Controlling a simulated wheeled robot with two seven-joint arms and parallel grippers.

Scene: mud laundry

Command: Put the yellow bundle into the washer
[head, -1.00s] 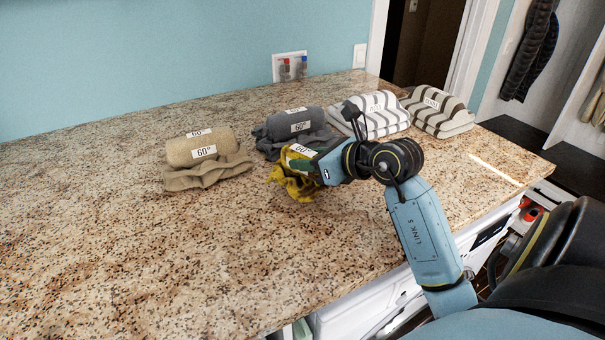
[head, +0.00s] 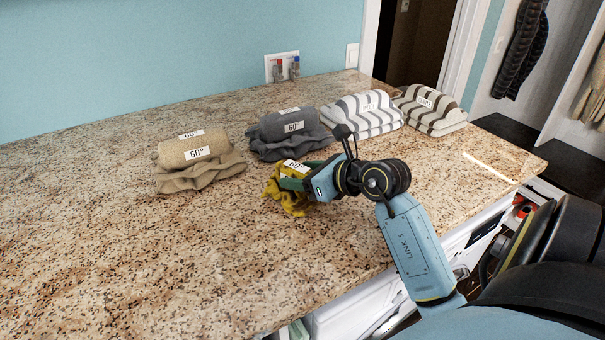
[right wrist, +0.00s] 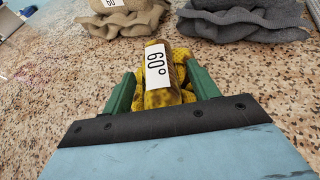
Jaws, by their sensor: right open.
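The yellow bundle (head: 289,194) lies on the granite counter, a mud-marked cloth roll with a white "60°" label. It also shows in the right wrist view (right wrist: 168,97), between the green fingers. My right gripper (head: 292,182) is at the bundle, with its open fingers on either side of it; whether they touch it I cannot tell. In the right wrist view the gripper (right wrist: 163,92) is open around the roll. The front of a white machine (head: 350,305) shows below the counter edge, mostly hidden; I cannot tell if it is the washer. My left gripper is not in view.
A tan bundle (head: 198,162) lies left of the yellow one and a grey bundle (head: 290,135) behind it. Two striped bundles, white-grey (head: 365,115) and brown-white (head: 432,108), lie at the back right. The counter's front left (head: 130,270) is clear.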

